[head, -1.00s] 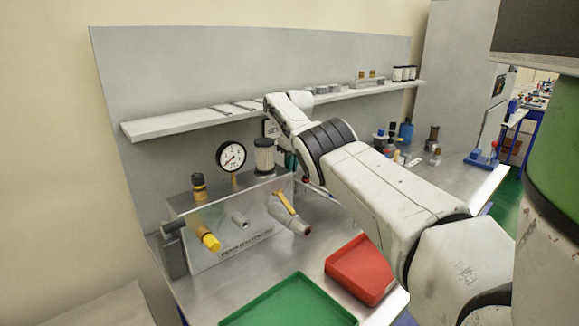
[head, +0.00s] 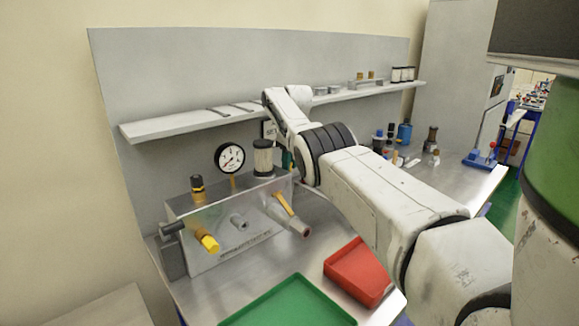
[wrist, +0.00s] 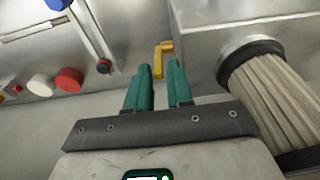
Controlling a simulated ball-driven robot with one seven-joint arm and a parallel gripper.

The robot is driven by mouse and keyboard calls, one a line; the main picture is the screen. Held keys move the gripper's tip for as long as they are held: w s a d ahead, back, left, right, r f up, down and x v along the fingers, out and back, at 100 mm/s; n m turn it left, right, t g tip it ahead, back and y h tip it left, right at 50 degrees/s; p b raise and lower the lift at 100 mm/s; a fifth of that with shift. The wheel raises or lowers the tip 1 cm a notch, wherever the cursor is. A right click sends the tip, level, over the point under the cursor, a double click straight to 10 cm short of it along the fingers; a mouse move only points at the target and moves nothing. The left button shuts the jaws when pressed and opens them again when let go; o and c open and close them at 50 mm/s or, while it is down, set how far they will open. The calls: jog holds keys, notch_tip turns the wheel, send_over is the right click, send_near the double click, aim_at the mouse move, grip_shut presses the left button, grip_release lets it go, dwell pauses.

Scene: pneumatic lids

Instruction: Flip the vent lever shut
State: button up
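A yellow lever (head: 284,203) sits on a grey cylindrical fitting (head: 291,226) at the front of the metal box (head: 215,222) in the head view. In the wrist view a bent yellow handle (wrist: 163,60) stands at the box's edge, just beyond the fingertips. I cannot tell whether it is the same lever. My gripper (wrist: 159,70) has two teal fingers, a narrow gap apart, with nothing between them. The handle is ahead of the gap, apart from the fingers. In the head view my arm hides most of the gripper, near the box's right end.
A ribbed clear filter (wrist: 270,95) stands close right of the fingers. A pressure gauge (head: 229,157) rises above the box. A green tray (head: 290,305) and a red tray (head: 357,272) lie in front. A shelf (head: 190,124) runs along the back panel.

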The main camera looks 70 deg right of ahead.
notch_tip(320, 180, up, 9)
jog(key=s+b, duration=0.1)
jog(key=shift+s+a+f, duration=0.15)
jog(key=shift+a+f, duration=0.05)
jog(key=shift+a, duration=0.15)
dwell(0.4)
